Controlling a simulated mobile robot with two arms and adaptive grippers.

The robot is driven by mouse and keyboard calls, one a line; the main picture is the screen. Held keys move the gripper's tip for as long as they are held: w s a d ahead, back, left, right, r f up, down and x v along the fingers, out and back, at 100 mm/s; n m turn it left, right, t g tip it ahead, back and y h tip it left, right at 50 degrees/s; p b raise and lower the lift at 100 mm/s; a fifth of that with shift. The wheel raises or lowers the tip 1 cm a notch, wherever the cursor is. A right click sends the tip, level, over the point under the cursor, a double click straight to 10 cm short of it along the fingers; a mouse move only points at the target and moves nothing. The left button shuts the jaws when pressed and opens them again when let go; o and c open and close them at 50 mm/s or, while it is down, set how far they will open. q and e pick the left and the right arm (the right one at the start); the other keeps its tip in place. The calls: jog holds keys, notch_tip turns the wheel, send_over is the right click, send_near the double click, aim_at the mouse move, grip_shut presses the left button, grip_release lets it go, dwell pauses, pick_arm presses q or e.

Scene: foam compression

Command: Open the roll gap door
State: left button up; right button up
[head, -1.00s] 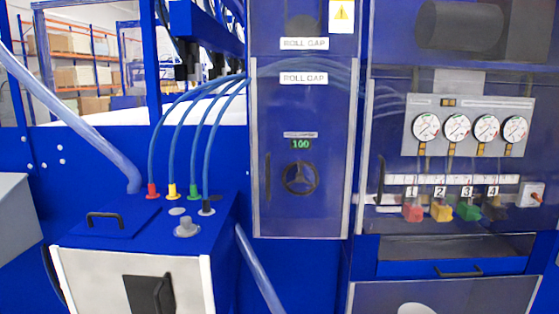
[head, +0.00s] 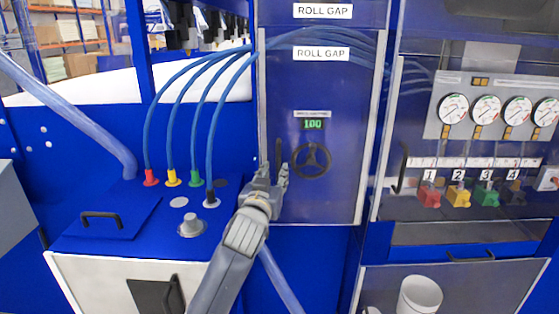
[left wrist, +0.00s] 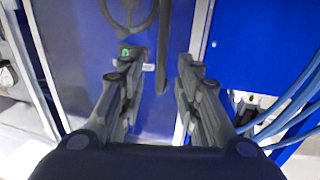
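The roll gap door (head: 335,200) is a clear panel in a grey frame and looks shut. A ROLL GAP label (head: 321,54), a green 100 display (head: 313,124) and a dark handwheel (head: 311,160) show on or behind it. Its dark upright handle (head: 278,155) is near the left edge; it also shows in the left wrist view (left wrist: 163,45). My left gripper (head: 273,174) is open just below and in front of the handle. In the left wrist view the handle appears between the spread fingers (left wrist: 158,68), with no clear contact. My right gripper is not in view.
Left of the door, a blue box has several hoses in coloured fittings (head: 172,180) and a grey knob (head: 191,226). To the right, another clear door (head: 405,120) with a dark handle covers gauges (head: 486,110) and coloured valves. A white cylinder (head: 418,296) stands low right.

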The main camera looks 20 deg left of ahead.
aim_at(278, 166)
pick_arm(q)
jog(key=w, duration=0.3)
jog(key=w+p, duration=0.1)
jog(key=shift+w+a, duration=0.25)
jog(key=shift+a, duration=0.15)
jog(key=shift+w+p, duration=0.3)
jog(key=shift+w, duration=0.35)
jog(key=shift+w+f, duration=0.1)
jog(key=shift+w, duration=0.35)
jog(key=c, duration=0.6)
grip_shut()
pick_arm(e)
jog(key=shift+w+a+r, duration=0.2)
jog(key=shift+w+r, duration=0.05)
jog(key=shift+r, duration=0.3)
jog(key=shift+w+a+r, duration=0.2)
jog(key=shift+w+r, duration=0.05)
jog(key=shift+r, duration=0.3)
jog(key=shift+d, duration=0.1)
